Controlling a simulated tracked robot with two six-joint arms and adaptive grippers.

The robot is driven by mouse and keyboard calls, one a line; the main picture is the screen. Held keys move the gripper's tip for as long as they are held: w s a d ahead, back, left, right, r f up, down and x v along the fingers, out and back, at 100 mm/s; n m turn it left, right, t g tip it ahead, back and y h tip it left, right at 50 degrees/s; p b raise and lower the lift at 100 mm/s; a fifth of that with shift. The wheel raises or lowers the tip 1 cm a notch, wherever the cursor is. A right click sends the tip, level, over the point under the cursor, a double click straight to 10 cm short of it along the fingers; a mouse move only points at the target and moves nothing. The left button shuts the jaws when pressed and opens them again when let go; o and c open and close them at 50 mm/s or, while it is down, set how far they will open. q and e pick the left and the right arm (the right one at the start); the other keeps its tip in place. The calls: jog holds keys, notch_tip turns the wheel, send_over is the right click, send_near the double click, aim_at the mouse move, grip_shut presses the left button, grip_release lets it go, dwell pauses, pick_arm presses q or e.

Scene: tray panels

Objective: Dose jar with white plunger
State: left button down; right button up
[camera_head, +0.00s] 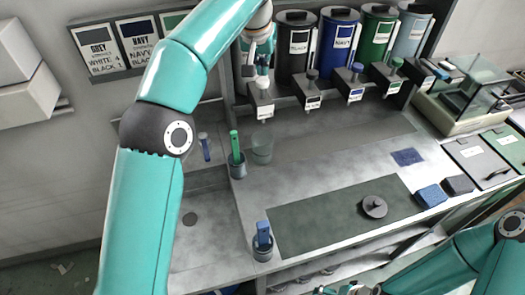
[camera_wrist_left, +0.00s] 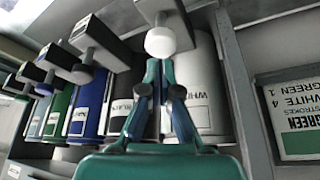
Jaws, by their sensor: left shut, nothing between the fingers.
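The white plunger shows as a round white knob (camera_wrist_left: 160,42) in front of the canister labelled WHITE (camera_wrist_left: 203,85) in the left wrist view. In the head view it tops the white-labelled dispenser (camera_head: 264,110). My left gripper (camera_head: 263,68) is shut and empty, its fingertips just at the knob; I cannot tell whether they touch it. In the left wrist view, the fingers (camera_wrist_left: 164,68) come together below the knob. A clear jar (camera_head: 262,150) stands on the counter beneath the white dispenser. My right gripper shows only in part at the bottom edge, its fingers unclear.
Black (camera_head: 292,50), navy (camera_head: 338,45) and green (camera_head: 377,40) canisters stand to the right with their own dispensers. A cup with a green-handled tool (camera_head: 236,160) sits left of the jar. A dark mat (camera_head: 320,220) carries a round lid (camera_head: 374,206). Counter in front of the jar is clear.

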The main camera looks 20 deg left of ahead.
aim_at(262, 81)
pick_arm(q)
jog(key=shift+f, duration=0.15)
dwell(0.3)
jog(key=shift+f+b, duration=1.75)
jog(key=shift+f, duration=0.4)
jog(key=shift+r, duration=0.1)
jog(key=shift+r+p, duration=2.15)
jog(key=shift+p, duration=0.35)
jog(key=shift+f, duration=0.2)
jog(key=shift+f+b, duration=1.7)
jog(key=shift+f, duration=0.35)
